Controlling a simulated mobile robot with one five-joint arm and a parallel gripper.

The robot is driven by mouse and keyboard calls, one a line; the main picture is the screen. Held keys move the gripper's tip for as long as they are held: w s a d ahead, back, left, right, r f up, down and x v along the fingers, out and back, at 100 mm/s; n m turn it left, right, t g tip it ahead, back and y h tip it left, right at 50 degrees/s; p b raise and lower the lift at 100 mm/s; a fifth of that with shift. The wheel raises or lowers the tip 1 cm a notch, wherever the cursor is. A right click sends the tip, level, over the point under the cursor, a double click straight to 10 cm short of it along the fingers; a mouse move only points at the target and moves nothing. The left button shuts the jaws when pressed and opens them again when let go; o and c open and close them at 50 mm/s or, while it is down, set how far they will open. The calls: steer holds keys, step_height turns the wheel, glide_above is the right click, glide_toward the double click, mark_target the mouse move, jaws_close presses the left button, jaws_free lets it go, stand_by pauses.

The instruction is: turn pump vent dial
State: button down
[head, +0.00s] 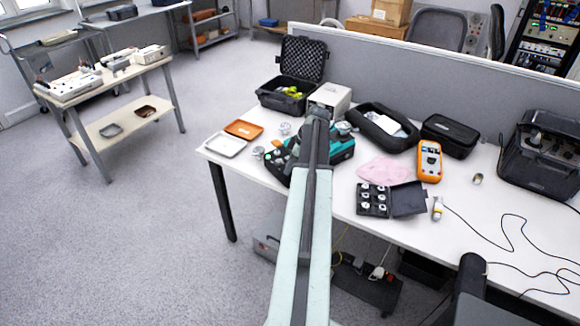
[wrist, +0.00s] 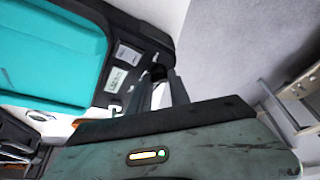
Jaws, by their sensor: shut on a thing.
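The pump is a teal and black case (head: 343,148) on the white table, partly hidden behind my arm in the head view. In the wrist view its teal top (wrist: 50,45) and black side, with a pale label, fill the upper left. A small black knob (wrist: 158,72), which looks like the vent dial, sits at the pump's edge. My gripper (wrist: 161,80) has its two grey fingers at this knob and is shut on it. The knob is small and partly hidden, so its angle cannot be told. In the head view the fingers are hidden by my arm.
Around the pump on the table (head: 335,203) are an orange tray (head: 243,129), an open foam-lined case (head: 300,72), a black pouch (head: 383,127), a pink cloth (head: 384,168) and an orange meter (head: 429,160). A grey partition (head: 400,82) stands behind. Open floor lies left.

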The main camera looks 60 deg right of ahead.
steer(key=shift+a+m, duration=0.1)
steer(key=shift+m, duration=0.2)
steer(key=m, duration=0.1)
steer(key=m+h, duration=0.1)
steer(key=m, duration=0.1)
steer(key=shift+s+a+m+h, duration=0.1)
steer(key=shift+a+m+h, duration=0.05)
steer(key=shift+m+h, duration=0.15)
steer(key=m, duration=0.2)
steer(key=m+h, duration=0.1)
steer(key=m, duration=0.1)
steer(key=shift+a+m+h, duration=0.1)
steer(key=shift+m+h, duration=0.2)
steer(key=m+h, duration=0.1)
steer(key=m, duration=0.3)
steer(key=shift+g, duration=0.4)
steer(key=m, duration=0.1)
steer(key=m+g+h, duration=0.1)
steer(key=m, duration=0.3)
steer(key=shift+w+a, duration=0.1)
steer(key=shift+w, duration=0.15)
steer(key=shift+g+h, duration=0.3)
steer(key=c, duration=1.2)
jaws_free()
steer(key=shift+c, duration=0.2)
